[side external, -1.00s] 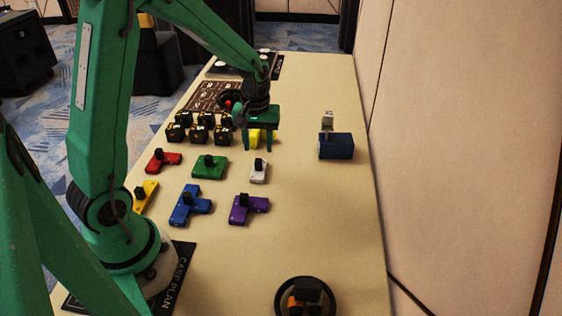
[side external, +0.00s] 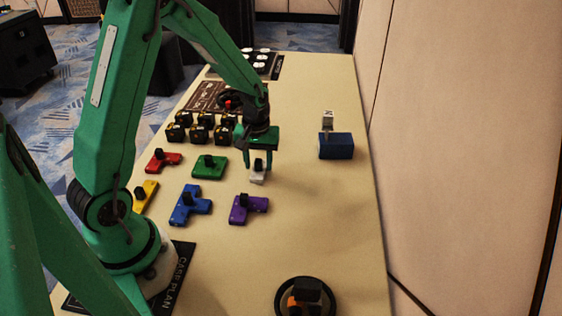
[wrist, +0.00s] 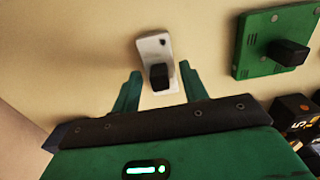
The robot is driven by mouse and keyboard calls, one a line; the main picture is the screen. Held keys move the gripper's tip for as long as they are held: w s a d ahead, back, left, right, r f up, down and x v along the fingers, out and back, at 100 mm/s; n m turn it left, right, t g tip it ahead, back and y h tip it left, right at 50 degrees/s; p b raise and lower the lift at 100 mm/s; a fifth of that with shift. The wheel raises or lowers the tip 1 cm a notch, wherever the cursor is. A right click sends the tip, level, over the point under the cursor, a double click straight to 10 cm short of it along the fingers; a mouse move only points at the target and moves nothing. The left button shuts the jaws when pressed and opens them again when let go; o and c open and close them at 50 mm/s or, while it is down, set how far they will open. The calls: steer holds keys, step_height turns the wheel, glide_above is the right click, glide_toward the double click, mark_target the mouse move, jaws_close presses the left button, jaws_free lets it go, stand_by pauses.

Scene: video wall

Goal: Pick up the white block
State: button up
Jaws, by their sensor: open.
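The white block (side external: 257,178) lies on the table between the green and purple blocks, with a black knob on top. In the wrist view the white block (wrist: 153,45) shows with its black knob between the fingertips or just beyond them. My gripper (side external: 258,178) is open over the white block, one finger on either side of it. The wrist view shows both green fingers of my gripper (wrist: 160,77) apart, with nothing held. Whether the fingers touch the block I cannot tell.
The green block (side external: 209,167) is to the left, the purple block (side external: 247,209) nearer the camera. Red (side external: 163,160), blue (side external: 189,206) and yellow (side external: 147,195) blocks lie further left. Several black cubes (side external: 200,133) stand behind. A dark blue box (side external: 336,146) stands right; the right side is mostly clear.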

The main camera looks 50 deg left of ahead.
mark_target(258, 160)
stand_by(0.4)
jaws_close()
steer(key=shift+r, duration=0.1)
steer(key=shift+r, duration=0.8)
step_height(258, 160, up, 2)
steer(key=shift+r, duration=0.15)
steer(key=s+d+r, duration=0.3)
steer(key=d+r, duration=0.4)
steer(key=d, duration=0.4)
steer(key=shift+s, duration=0.35)
